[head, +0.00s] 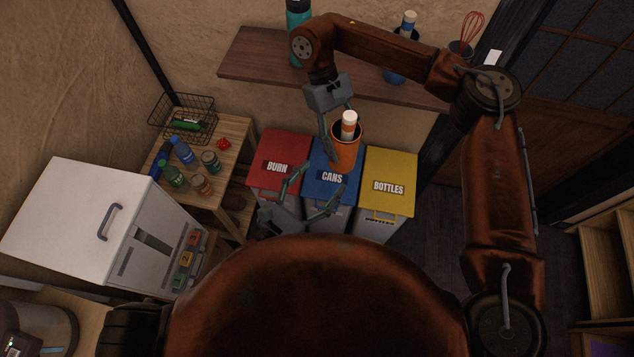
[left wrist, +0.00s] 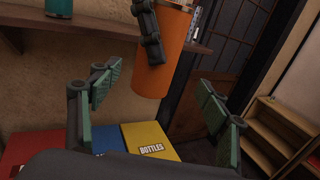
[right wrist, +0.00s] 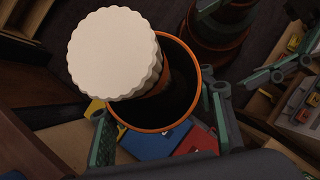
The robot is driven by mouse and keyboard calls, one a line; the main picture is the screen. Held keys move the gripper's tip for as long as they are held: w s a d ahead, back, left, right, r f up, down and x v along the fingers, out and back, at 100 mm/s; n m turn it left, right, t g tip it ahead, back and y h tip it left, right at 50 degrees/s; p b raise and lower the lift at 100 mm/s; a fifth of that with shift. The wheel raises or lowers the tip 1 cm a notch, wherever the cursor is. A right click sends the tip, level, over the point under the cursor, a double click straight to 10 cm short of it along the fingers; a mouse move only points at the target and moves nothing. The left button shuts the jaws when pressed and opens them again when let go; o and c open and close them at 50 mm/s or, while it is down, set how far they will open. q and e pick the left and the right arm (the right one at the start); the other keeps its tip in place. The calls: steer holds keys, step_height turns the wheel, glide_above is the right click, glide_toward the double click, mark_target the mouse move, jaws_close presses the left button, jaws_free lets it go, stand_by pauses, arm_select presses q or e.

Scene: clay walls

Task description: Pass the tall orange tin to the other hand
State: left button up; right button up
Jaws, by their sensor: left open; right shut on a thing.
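The tall orange tin (head: 346,158) is upright above the blue CANS bin, held by my right gripper (head: 337,132). A white-capped thing (head: 349,122) stands inside the tin; its scalloped white lid (right wrist: 113,53) shows large in the right wrist view, where the tin's round rim (right wrist: 197,82) lies between the fingers. My left gripper (head: 316,187) is open and empty, below and a little left of the tin. In the left wrist view the tin (left wrist: 172,58) is beyond the open left fingers (left wrist: 160,98), with a dark right finger across its side.
Red BURN (head: 282,148), blue CANS (head: 322,190) and yellow BOTTLES (head: 389,171) bins stand below. A shelf (head: 270,72) with bottles runs behind.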

mark_target(345, 151)
arm_select(q)
steer(key=x, duration=1)
steer(key=shift+w+d, duration=0.15)
steer(key=shift+w, duration=0.05)
steer(key=shift+c, duration=0.7)
steer(key=shift+d, duration=0.1)
steer(key=c, duration=1.1)
steer(key=shift+s, duration=0.1)
steer(key=shift+c, duration=0.2)
arm_select(e)
steer(key=o, duration=1.2)
steer(key=shift+o, duration=0.2)
